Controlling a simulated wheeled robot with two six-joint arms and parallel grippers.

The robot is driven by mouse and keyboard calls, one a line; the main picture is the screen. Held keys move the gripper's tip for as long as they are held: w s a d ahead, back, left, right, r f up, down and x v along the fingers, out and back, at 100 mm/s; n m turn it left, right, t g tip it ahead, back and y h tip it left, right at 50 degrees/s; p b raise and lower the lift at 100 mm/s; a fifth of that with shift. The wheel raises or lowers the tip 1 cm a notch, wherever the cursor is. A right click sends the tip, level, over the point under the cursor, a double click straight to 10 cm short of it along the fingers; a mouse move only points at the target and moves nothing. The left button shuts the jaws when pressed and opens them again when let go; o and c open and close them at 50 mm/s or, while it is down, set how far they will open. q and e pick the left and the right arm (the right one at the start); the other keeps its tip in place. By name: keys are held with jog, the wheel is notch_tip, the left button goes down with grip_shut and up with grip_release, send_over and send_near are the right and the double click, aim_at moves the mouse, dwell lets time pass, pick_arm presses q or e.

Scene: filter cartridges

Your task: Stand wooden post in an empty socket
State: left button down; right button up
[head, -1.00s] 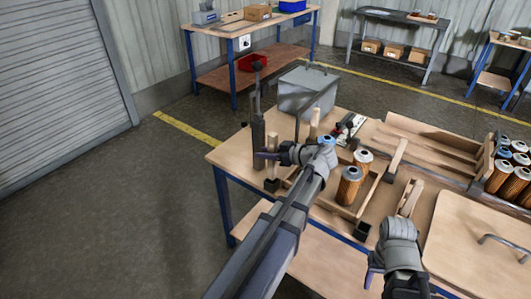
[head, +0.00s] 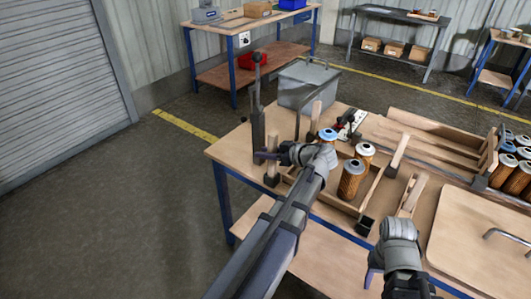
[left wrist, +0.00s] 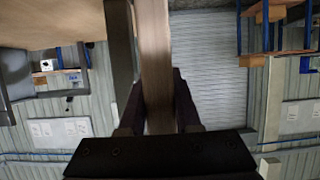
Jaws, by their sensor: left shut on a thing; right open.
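My left gripper (head: 270,156) is shut on an upright wooden post (head: 272,165) near the left corner of the wooden frame. The left wrist view shows the pale post (left wrist: 155,60) between the dark fingers. The post's lower end meets a black socket block (head: 271,181); whether it is fully seated I cannot tell. Another black socket (head: 365,226) at the front corner shows no post. Other wooden posts stand at the back (head: 316,118) and the right (head: 398,151). My right gripper (head: 405,200) is open beside a tan wooden piece; its fingertips are hard to make out.
Filter cartridges (head: 352,180) stand inside the frame. A dark upright lever (head: 257,125) is close beside the held post, and a grey lidded box (head: 307,85) is behind. A crate of cartridges and a handled wooden lid (head: 475,235) fill the right side.

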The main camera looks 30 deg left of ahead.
pick_arm(q)
jog(key=shift+f+b, duration=1.2)
jog(key=shift+f, duration=0.1)
jog(key=c, duration=0.5)
grip_release()
jog(key=shift+p+v, duration=1.55)
jog(key=shift+v, duration=2.4)
